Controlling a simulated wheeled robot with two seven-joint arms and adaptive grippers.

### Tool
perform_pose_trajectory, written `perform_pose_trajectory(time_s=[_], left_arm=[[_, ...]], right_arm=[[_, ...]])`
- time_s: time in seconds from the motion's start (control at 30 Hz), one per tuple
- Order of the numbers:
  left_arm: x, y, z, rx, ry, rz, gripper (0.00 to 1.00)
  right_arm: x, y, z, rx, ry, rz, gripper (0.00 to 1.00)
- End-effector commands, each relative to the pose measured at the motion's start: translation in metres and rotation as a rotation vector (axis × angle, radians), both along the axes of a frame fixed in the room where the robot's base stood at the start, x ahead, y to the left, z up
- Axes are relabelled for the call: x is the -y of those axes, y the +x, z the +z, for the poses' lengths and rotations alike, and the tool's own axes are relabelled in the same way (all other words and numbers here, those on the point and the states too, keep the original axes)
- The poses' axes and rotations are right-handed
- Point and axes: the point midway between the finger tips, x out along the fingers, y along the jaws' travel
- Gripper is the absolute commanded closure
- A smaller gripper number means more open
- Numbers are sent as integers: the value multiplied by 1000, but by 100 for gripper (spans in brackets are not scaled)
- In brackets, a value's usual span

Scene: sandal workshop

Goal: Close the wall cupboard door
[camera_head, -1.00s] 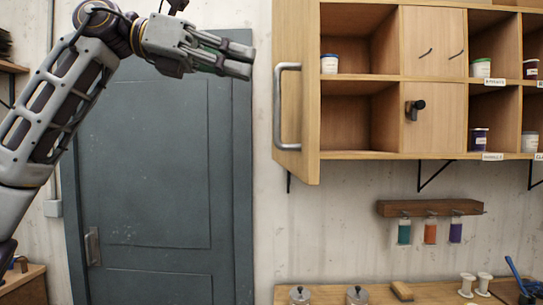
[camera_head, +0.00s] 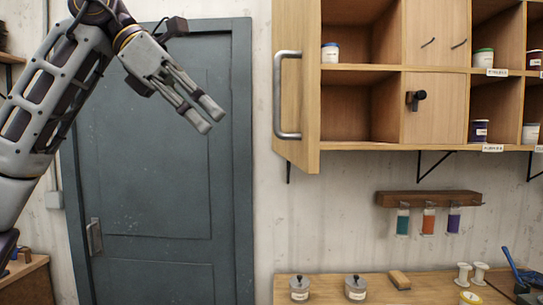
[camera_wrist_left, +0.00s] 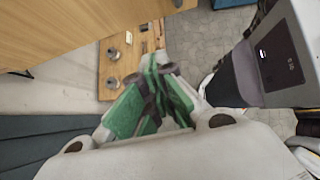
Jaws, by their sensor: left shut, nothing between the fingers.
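The wall cupboard (camera_head: 390,70) hangs at the upper right in the head view. Its wooden door (camera_head: 300,50) stands open at the cupboard's left end, swung out toward me, with a grey bar handle (camera_head: 287,95) on it. The left open compartments show behind it. My left gripper (camera_head: 208,115) is to the left of the door and handle, apart from them, in front of the grey room door. Its fingers are shut and empty, pointing down and right. The fingers also show in the left wrist view (camera_wrist_left: 153,95), below a large wooden surface. My right gripper is not in view.
A workbench (camera_head: 440,293) with lidded jars (camera_head: 299,288) and white spools (camera_head: 463,275) stands below. A rack (camera_head: 430,199) with coloured vials hangs under the cupboard. Bare wall lies between the grey room door (camera_head: 155,150) and the cupboard.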

Motion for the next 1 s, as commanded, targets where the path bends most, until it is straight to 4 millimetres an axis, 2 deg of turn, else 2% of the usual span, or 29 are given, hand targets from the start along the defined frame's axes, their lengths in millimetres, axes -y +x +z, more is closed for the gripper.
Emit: perform_pose_trajectory(time_s=[0.37,1.0], left_arm=[[10,2,-10,-1,0,0,100],[66,9,-66,-1,0,0,100]], right_arm=[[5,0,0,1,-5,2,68],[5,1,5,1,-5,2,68]])
